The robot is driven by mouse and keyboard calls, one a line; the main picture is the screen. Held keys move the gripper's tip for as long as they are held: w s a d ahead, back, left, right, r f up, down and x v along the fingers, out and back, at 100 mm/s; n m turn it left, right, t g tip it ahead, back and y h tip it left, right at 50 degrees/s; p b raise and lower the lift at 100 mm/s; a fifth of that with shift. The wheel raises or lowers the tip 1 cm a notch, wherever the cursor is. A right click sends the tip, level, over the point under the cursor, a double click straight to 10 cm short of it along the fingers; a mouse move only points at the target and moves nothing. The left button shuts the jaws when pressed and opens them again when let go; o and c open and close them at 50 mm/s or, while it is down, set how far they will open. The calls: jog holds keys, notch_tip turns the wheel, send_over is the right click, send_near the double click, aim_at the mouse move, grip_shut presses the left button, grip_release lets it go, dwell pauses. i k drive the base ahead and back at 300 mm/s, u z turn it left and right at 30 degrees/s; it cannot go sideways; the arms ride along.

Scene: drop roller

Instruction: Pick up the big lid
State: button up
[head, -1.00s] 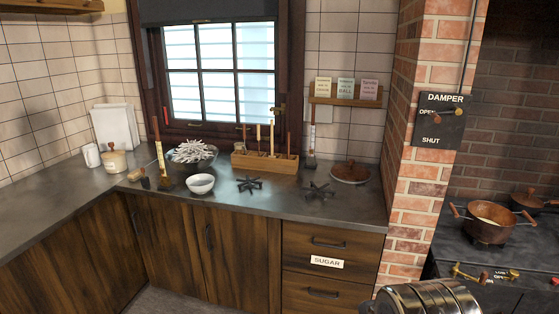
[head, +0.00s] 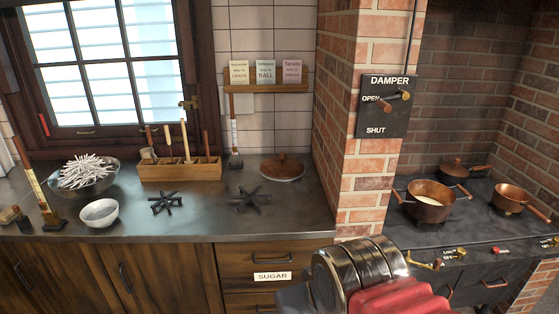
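A round brown lid (head: 282,168) with a knob and a pale rim lies on the right end of the dark counter, close to the brick pillar. It looks the larger of the lids in view. A silver and red part of my own arm shows at the bottom, in front of the counter and well short of the lid. My gripper's fingers are not in view.
Two black trivets (head: 249,199), a white bowl (head: 100,212), a bowl of white sticks (head: 84,176) and a wooden tool rack (head: 180,168) stand on the counter. The brick pillar (head: 350,150) separates it from the stove, which holds an open copper pot (head: 428,202).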

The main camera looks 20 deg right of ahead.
aim_at(282, 167)
jog(key=z, duration=0.2)
jog(key=i, duration=1.35)
jog(key=z, duration=0.25)
